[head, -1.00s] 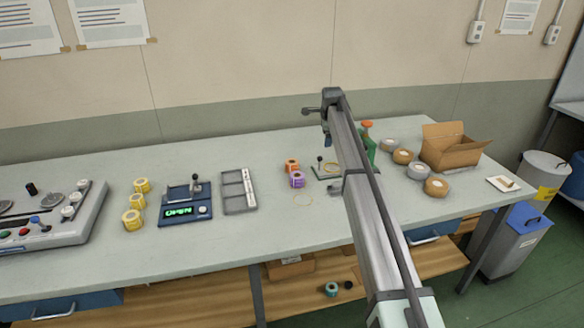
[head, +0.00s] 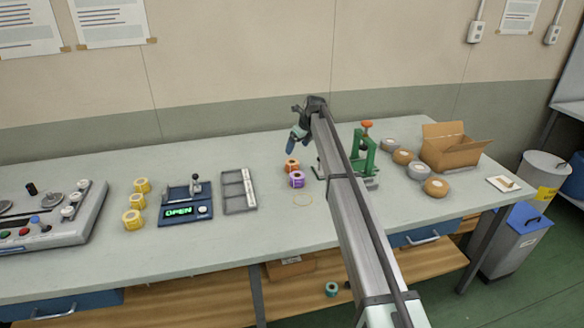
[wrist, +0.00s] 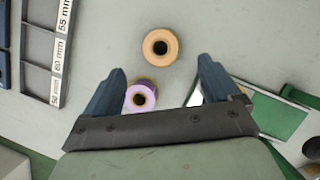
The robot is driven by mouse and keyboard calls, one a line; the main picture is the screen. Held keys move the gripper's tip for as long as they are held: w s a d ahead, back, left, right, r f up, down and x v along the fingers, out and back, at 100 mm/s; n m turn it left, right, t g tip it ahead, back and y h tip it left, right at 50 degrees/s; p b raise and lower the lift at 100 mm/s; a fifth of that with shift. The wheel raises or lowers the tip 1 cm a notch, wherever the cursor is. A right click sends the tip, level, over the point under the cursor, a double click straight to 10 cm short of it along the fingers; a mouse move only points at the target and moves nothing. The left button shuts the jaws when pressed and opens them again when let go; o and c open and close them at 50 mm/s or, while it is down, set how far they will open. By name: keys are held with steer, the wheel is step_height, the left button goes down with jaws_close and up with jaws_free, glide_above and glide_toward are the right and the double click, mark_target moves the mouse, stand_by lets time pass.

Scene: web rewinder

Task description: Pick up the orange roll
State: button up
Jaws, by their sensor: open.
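The orange roll (head: 291,166) stands on the grey table, just behind the purple roll (head: 297,180). In the wrist view the orange roll (wrist: 160,48) shows from above, its hole visible, ahead of the fingertips and a little left of the midline between them. The purple roll (wrist: 140,96) shows partly between the fingers, beside the left one. My gripper (head: 294,143) hangs above the table over the orange roll's area, fingers pointing down. In the wrist view my gripper (wrist: 168,80) is open with nothing held between its blue fingers.
A grey slotted tray (head: 238,191) with size labels lies left of the rolls. A green press (head: 364,158) stands to the right, close to my arm. Yellow rolls (head: 138,202) and a control box (head: 185,206) are further left.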

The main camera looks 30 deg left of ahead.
glide_above(292, 162)
steer(key=s+d, duration=0.1)
steer(key=d, duration=0.1)
step_height(292, 162, down, 5)
steer(key=shift+s, duration=0.15)
steer(key=shift+s+d+x, duration=0.1)
steer(key=shift+s+x, duration=0.05)
steer(key=shift+x, duration=1.2)
steer(key=shift+s+d+x, duration=0.15)
steer(key=shift+x, duration=1.25)
steer(key=shift+w, duration=0.15)
steer(key=c, duration=1.1)
